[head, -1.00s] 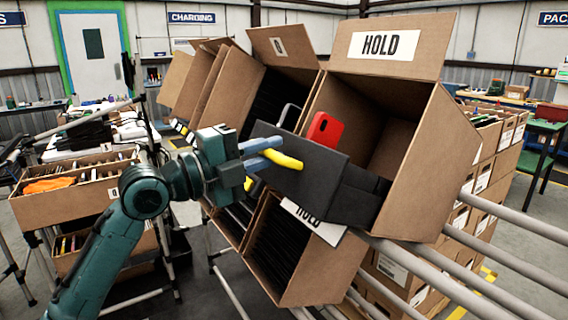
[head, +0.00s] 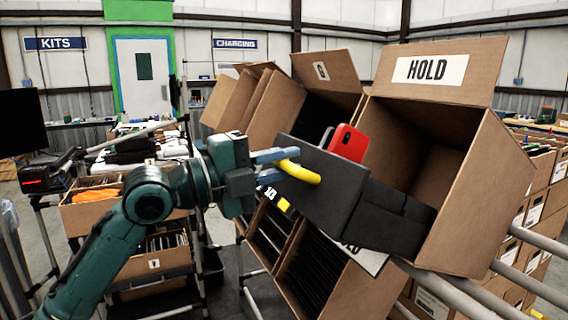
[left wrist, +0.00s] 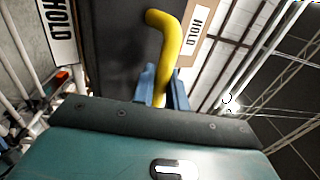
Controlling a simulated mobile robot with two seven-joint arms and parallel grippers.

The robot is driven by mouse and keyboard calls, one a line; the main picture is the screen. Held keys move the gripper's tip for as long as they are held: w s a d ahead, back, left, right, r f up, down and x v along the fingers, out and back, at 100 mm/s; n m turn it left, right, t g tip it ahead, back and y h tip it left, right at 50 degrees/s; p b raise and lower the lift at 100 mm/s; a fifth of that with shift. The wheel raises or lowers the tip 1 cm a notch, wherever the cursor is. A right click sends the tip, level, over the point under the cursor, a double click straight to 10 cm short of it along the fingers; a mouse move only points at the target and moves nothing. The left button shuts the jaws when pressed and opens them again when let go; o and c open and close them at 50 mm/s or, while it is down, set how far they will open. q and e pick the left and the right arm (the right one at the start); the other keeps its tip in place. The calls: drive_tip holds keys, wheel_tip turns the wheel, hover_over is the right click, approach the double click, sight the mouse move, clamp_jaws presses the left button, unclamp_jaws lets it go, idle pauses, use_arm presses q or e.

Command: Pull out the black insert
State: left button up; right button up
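The black insert (head: 345,190) sticks out of the tilted HOLD carton (head: 478,205) through its open front, slanting down to the right, with its rear end still at the carton's lower edge. A yellow curved handle (head: 300,172) is on its near face; the handle also shows in the left wrist view (left wrist: 170,45). My left gripper (head: 277,166) has its blue fingers on either side of the handle's end and looks shut on it. A red item (head: 347,143) and a grey item stand up out of the insert. My right gripper is in neither view.
More tilted cartons (head: 275,108) stand in a row to the left, and others below hold dark contents. Grey rack rails (head: 465,300) run under the HOLD carton. A carton with an orange item (head: 92,196) stands at left.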

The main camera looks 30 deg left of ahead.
use_arm(q)
drive_tip(key=shift+o, duration=0.3)
drive_tip(key=shift+s+a, duration=0.1)
